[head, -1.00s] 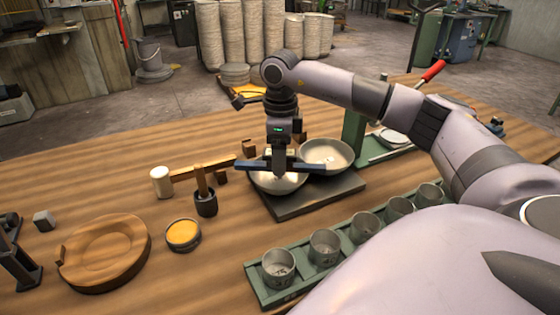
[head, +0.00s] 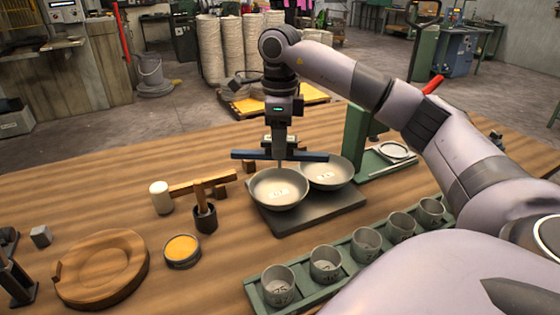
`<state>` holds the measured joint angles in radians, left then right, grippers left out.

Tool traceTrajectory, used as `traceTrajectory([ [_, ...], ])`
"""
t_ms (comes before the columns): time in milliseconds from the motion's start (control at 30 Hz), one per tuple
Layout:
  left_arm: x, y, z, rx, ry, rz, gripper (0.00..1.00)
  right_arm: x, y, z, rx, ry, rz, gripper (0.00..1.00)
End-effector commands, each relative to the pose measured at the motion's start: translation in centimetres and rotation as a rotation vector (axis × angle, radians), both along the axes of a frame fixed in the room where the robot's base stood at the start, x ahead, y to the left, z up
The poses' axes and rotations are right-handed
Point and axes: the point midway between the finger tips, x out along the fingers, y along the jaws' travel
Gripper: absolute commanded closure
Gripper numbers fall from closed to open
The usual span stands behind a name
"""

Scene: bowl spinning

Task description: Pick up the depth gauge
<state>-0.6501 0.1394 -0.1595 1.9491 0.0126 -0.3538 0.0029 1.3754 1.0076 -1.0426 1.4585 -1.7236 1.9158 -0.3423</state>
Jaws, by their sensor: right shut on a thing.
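The depth gauge is a dark blue crossbar (head: 307,156) with a thin rod pointing down from its middle. It is held level above the left metal bowl (head: 276,190), which sits on a dark flat plate (head: 305,220). The rod's tip is close to the bowl's inside; whether it is clear of the bowl is hard to tell. My right gripper (head: 279,147) points straight down and is shut on the depth gauge at its middle.
A second metal bowl (head: 328,170) stands to the right on the same plate. A green rack (head: 312,296) of several cups lies in front. A mallet (head: 162,197), a small dark pot (head: 205,221), a yellow-filled tin (head: 182,250) and a wooden dish (head: 101,270) stand at left.

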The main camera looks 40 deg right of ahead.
Motion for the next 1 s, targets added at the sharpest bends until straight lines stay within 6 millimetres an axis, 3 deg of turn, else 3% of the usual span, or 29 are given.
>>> traceTrajectory([
  [200, 0.0, 0.0, 1.0, 0.000, 0.001, 0.000, 0.57, 0.0, 0.0, 6.1, 0.000, -0.004, 0.000, 1.00],
  [500, 0.1, 0.0, 3.2, 0.000, -0.002, 0.000, 0.57, 0.0, 0.0, 10.8, 0.001, -0.004, 0.000, 1.00],
  [800, 0.1, 0.0, 3.6, 0.001, -0.003, 0.000, 0.57, 0.0, 0.0, 12.3, 0.001, -0.001, 0.001, 1.00],
  [867, 0.1, 0.0, 3.2, 0.000, -0.003, -0.001, 0.57, 0.0, 0.0, 11.6, -0.001, 0.001, 0.000, 1.00],
  [1000, 0.1, 0.0, 1.4, 0.001, -0.004, 0.000, 0.57, 0.1, -0.1, 7.6, -0.003, 0.004, -0.001, 1.00],
])
